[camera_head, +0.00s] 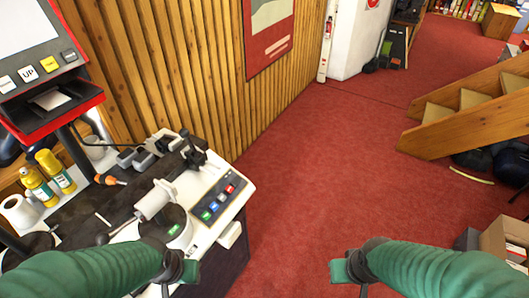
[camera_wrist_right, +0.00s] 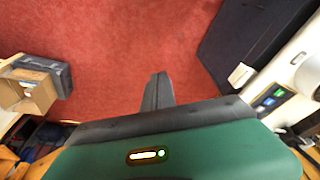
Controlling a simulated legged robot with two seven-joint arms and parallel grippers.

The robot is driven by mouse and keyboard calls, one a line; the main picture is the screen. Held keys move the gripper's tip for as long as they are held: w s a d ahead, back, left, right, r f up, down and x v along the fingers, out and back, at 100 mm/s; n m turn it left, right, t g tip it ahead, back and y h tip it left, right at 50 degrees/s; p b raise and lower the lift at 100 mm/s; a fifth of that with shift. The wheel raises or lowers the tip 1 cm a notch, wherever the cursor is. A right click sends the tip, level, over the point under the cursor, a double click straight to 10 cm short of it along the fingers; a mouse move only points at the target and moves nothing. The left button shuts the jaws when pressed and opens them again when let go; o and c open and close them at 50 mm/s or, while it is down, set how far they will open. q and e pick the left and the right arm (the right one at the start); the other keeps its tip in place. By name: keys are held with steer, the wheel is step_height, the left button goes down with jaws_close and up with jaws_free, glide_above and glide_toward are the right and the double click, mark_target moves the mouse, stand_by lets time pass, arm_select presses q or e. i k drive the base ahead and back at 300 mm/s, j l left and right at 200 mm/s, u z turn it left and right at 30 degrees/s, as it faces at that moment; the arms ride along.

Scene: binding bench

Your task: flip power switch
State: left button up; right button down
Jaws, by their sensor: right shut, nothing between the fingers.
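A white machine (camera_head: 205,185) stands on the bench at the left of the head view, with a dark panel of blue, red and green buttons (camera_head: 220,197). A small white box (camera_head: 231,234) sticks out from its front edge; it also shows at the right of the right wrist view (camera_wrist_right: 240,75). I cannot make out a switch lever on it. My left gripper (camera_head: 180,271) is in front of the machine, its fingers too unclear to read. My right gripper (camera_head: 350,270) is over the floor, well right of the machine; its fingers (camera_wrist_right: 158,90) are together and empty.
A screen terminal (camera_head: 45,65), yellow bottles (camera_head: 47,175) and a white roll (camera_head: 18,211) are at the left. Wooden stairs (camera_head: 470,115) and a cardboard box (camera_head: 505,240) are at the right. The red floor (camera_head: 330,175) between is clear.

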mark_target(236, 181)
steer(key=i+l, duration=0.2)
steer(key=i+l+u, duration=0.15)
steer(key=l, duration=0.3)
steer(key=i+l, duration=0.2)
steer(key=l+u, duration=0.05)
steer(key=l, duration=0.05)
